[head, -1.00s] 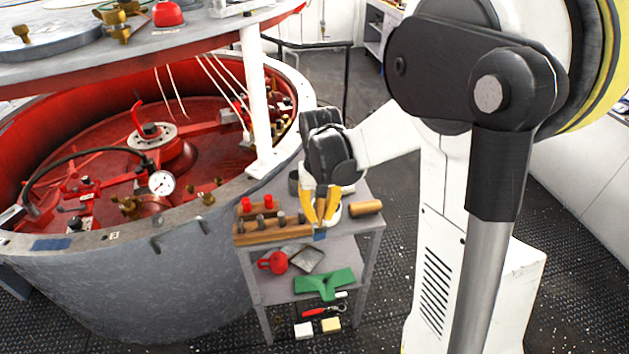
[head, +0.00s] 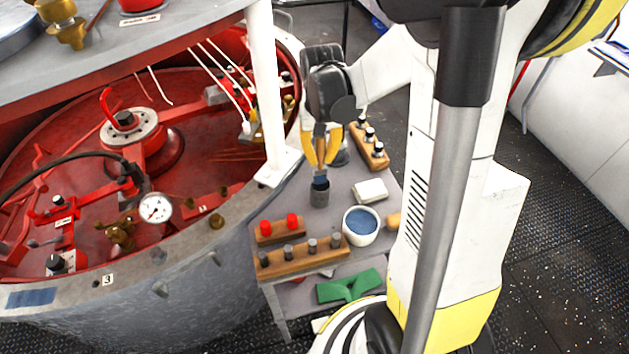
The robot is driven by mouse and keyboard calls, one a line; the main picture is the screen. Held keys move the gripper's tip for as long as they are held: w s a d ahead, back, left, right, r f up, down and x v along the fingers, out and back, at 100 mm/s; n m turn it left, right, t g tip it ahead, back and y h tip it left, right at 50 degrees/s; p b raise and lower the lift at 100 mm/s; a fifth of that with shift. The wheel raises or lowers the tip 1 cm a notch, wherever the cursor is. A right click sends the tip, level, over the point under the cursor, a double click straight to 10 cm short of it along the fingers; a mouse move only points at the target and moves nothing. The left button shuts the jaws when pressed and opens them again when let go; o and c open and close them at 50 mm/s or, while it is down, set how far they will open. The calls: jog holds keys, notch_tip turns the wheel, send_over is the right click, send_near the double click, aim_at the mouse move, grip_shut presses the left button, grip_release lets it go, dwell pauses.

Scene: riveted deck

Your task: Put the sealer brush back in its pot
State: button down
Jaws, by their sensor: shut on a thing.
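My gripper (head: 322,158), with yellow fingers, is shut on the sealer brush (head: 321,150) above the small grey bench. The brush hangs upright, with a wooden handle between the fingers and dark blue bristles at its lower end. A small dark grey pot (head: 320,197) stands on the bench directly below the brush. The bristles show at the pot's mouth; I cannot tell whether they are inside it or just above or in front. A white bowl (head: 361,238) with blue contents stands to the right and nearer.
A white block (head: 370,191) lies right of the pot. A wooden rack with dark knobs (head: 369,146) is behind it. A red-knobbed block (head: 279,230) and a longer wooden rack (head: 303,258) lie at the front. A white post (head: 268,95) and the red-lined tub's rim are close on the left.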

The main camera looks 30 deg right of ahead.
aim_at(321, 168)
notch_tip(321, 168, down, 3)
jog(key=shift+s+f+b, duration=0.1)
jog(key=shift+s+b, duration=0.05)
jog(key=shift+b, duration=0.25)
notch_tip(321, 168, down, 4)
jog(key=shift+f+b, duration=0.1)
jog(key=shift+b, duration=0.6)
jog(key=c, duration=1.9)
grip_release()
jog(key=shift+f, duration=0.1)
jog(key=o, duration=0.4)
